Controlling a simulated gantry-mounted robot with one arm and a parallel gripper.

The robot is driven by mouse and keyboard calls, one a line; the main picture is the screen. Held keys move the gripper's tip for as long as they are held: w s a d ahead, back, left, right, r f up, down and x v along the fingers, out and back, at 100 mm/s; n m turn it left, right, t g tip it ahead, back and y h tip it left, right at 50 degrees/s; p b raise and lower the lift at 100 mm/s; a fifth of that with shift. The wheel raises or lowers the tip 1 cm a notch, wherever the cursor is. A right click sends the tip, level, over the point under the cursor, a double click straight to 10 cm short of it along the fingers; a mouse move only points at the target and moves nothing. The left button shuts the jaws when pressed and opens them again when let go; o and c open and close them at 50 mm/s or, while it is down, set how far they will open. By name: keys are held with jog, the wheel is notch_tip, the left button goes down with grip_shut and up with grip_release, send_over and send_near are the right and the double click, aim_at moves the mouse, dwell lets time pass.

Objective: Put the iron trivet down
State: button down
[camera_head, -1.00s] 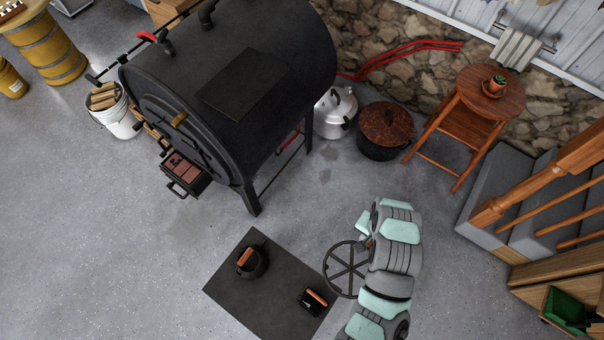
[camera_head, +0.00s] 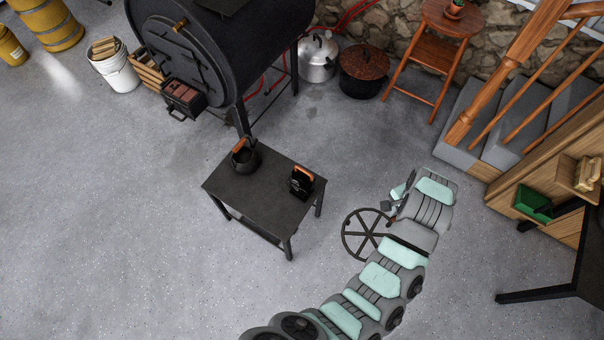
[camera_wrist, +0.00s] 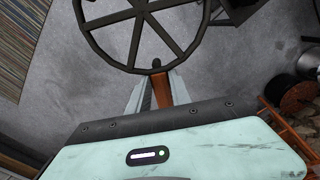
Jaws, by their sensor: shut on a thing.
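The iron trivet (camera_head: 366,216) is a dark round spoked wheel shape, held in the air to the right of the low dark table (camera_head: 240,190). In the wrist view the trivet (camera_wrist: 143,66) fills the top middle, with its near rim and brown handle (camera_wrist: 183,92) toward the jaws. My gripper (camera_head: 393,208) is shut on the trivet at its handle side. In the wrist view my gripper (camera_wrist: 157,92) shows its fingers on either side of the handle, partly hidden by the wrist housing. The trivet is clear of the table.
On the low table stand a dark pot (camera_head: 244,156) with a wooden handle and a black iron (camera_head: 302,182). The barrel stove (camera_head: 225,50) is behind. Stairs (camera_head: 490,115) and a dark-legged table (camera_head: 560,270) are at right. The floor at left is open.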

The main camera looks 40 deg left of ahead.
jog(key=w+a+f+m+b, duration=0.4)
jog(key=w+a+f+b, duration=0.1)
jog(key=a+b, duration=0.25)
jog(key=w+a+f+m+b, duration=0.4)
jog(key=w+a+f+b, duration=0.15)
jog(key=a, duration=0.35)
jog(key=m+b, duration=0.4)
jog(key=b, duration=2.1)
send_over(269, 203)
notch_tip(269, 203, down, 28)
jog(key=shift+s+a+f, duration=0.1)
jog(key=shift+f, duration=0.05)
jog(key=shift+f+b, duration=0.9)
jog(key=shift+f, duration=1.25)
jog(key=shift+r, duration=0.1)
